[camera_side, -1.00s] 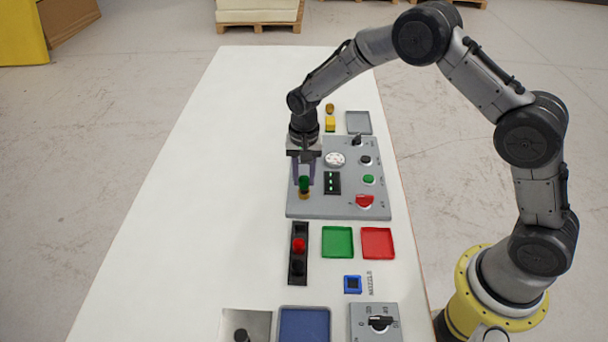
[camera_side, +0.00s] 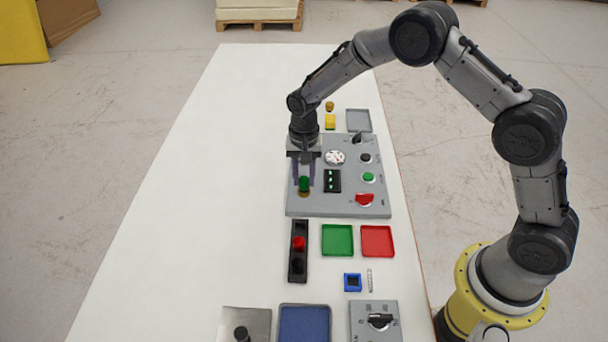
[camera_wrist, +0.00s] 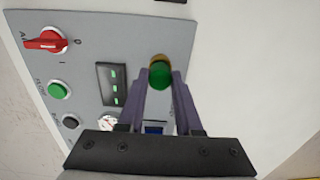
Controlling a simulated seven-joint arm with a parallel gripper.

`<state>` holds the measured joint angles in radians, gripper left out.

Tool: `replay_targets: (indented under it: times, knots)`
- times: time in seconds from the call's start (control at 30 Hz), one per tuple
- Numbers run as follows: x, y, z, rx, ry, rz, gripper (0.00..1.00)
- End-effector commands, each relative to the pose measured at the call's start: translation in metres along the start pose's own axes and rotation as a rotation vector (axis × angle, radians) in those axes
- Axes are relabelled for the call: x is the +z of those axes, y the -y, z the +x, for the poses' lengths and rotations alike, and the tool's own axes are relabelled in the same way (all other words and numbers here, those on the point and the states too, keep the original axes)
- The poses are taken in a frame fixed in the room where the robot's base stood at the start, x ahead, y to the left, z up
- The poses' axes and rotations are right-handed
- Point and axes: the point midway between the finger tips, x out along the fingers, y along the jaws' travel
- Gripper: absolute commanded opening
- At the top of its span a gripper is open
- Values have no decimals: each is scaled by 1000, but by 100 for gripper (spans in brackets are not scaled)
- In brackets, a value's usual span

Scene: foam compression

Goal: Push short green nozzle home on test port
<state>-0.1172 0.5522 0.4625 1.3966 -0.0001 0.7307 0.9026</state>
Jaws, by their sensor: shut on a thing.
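The short green nozzle (camera_side: 304,184) is upright at the brass test port (camera_side: 304,194) on the left side of the grey panel. It also shows in the wrist view as a green disc (camera_wrist: 160,76) with the brass port (camera_wrist: 158,60) beside it. My gripper (camera_side: 304,180) points down with its two purple fingers on either side of the nozzle, shut on it. Whether the nozzle is fully seated on the port cannot be told, as the fingers and angle hide the joint.
The grey panel (camera_side: 340,205) carries a gauge (camera_side: 335,157), a display with green lights (camera_side: 332,181), a green button (camera_side: 368,177) and a red switch (camera_side: 365,199). In front are a black rack (camera_side: 298,262) with a red piece, a green tray (camera_side: 337,240) and a red tray (camera_side: 377,241). The table's left side is clear.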

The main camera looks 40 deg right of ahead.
Motion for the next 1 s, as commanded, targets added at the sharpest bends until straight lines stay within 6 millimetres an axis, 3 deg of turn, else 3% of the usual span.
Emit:
replay_targets:
  times: [0.43,0.47,0.63,1.0]
  knots:
    - [0,0,8,-1,0,0,0]
    - [0,0,8,-1,-1,0,35]
    - [0,0,8,-1,-1,0,66]
    - [0,0,5,-1,-1,0,68]
